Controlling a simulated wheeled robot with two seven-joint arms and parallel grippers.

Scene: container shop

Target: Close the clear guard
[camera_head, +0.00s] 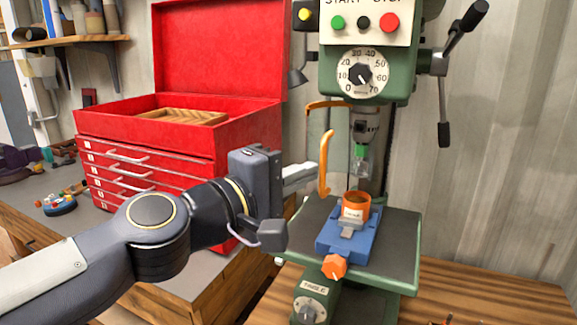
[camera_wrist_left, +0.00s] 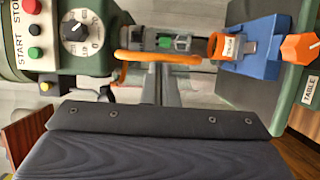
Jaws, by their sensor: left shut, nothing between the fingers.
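The clear guard (camera_head: 314,135) hangs at the left side of the green drill press, swung out from the chuck. It is a see-through panel with an orange top edge and an upright orange handle (camera_head: 325,163). The orange handle also shows in the left wrist view (camera_wrist_left: 160,56). My left gripper (camera_head: 312,170) is shut and empty, its pale fingers pointing right, just left of the handle's lower part. I cannot tell whether they touch the guard. My right gripper is not in view.
The drill chuck (camera_head: 366,132) hangs above a blue vise (camera_head: 342,238) holding an orange cup (camera_head: 356,204) on the press table (camera_head: 395,245). A red tool chest (camera_head: 170,140) with its lid up stands behind my left arm. The right side is free.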

